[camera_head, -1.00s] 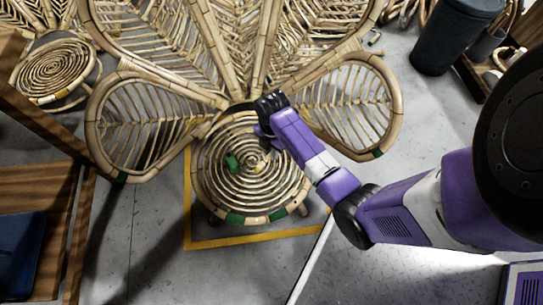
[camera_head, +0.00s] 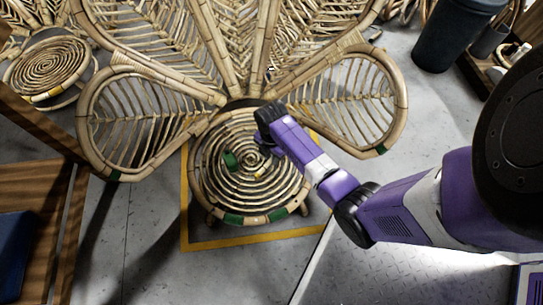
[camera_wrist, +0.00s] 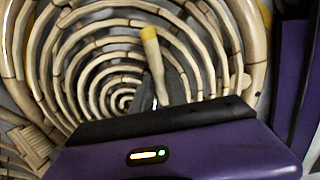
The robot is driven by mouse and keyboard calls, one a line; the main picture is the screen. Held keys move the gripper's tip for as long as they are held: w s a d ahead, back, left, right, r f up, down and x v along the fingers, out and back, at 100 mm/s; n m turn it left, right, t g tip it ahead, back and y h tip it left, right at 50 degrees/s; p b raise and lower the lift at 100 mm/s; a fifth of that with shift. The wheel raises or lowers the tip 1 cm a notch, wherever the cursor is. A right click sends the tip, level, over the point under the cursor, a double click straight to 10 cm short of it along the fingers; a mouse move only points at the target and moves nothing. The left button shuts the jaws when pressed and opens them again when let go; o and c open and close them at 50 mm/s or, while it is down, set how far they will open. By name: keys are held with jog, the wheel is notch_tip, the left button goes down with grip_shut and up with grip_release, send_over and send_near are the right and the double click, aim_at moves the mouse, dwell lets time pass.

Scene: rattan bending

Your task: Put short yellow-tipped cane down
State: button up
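The short yellow-tipped cane (camera_wrist: 154,62) shows in the wrist view as a pale stick with a yellow end, pointing up and away from my gripper. My gripper (camera_wrist: 161,88) has its dark fingers on either side of the cane and appears shut on it. The cane's lower end is hidden by the fingers and gripper body. In the head view my gripper (camera_head: 264,152) is over the round spiral rattan seat (camera_head: 225,190) of the chair. A small yellow end (camera_head: 260,174) shows just below it; contact with the seat cannot be told.
A green-marked piece (camera_head: 231,160) is on the seat, left of my gripper. The fan-shaped chair back (camera_head: 240,60) rises behind. A yellow floor outline (camera_head: 210,245) surrounds the chair. A wooden shelf (camera_head: 35,190) stands left and a dark bin (camera_head: 445,35) at back right. Front floor is clear.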

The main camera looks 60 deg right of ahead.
jog(key=o, duration=0.4)
